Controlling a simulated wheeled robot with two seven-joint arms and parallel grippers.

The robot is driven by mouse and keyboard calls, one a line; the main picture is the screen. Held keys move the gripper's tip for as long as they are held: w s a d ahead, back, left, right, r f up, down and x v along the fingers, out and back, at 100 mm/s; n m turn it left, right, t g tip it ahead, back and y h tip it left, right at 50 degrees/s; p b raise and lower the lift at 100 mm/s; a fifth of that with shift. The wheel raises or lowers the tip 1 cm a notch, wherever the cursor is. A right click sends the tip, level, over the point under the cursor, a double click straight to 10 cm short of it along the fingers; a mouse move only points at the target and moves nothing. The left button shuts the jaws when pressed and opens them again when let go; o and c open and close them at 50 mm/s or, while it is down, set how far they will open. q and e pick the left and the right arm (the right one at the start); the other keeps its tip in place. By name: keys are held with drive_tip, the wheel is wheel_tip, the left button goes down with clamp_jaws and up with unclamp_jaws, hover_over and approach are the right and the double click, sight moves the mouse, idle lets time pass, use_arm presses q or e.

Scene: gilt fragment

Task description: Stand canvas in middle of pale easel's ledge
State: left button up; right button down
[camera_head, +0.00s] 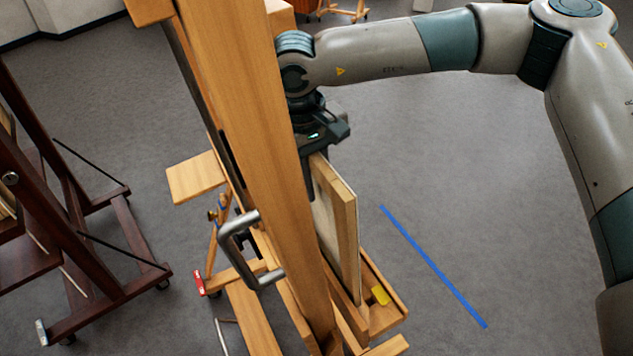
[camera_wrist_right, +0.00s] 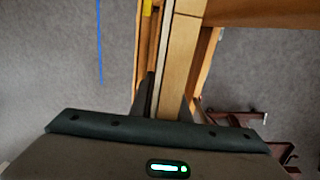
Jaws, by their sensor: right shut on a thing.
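The canvas (camera_head: 347,235), with a pale wooden frame, stands roughly upright at the front of the pale easel (camera_head: 245,100). My right gripper (camera_head: 312,178) is shut on the canvas's upper edge, partly hidden behind the easel's mast. In the right wrist view the canvas's edge (camera_wrist_right: 180,60) runs between the fingers of the gripper (camera_wrist_right: 165,105). The canvas's lower end is at the easel's ledge (camera_head: 392,300); I cannot tell whether it touches. The mast hides part of the canvas and ledge. My left gripper is not in view.
A yellow piece (camera_head: 380,295) lies on the ledge beside the canvas. A metal handle (camera_head: 240,250) sticks out from the mast. A dark red easel (camera_head: 85,270) stands at the left. A blue tape line (camera_head: 430,262) marks the clear floor at the right.

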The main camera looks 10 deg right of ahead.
drive_tip(key=c, duration=1.6)
unclamp_jaws()
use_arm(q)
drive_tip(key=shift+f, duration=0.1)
use_arm(e)
drive_tip(key=shift+r, duration=0.1)
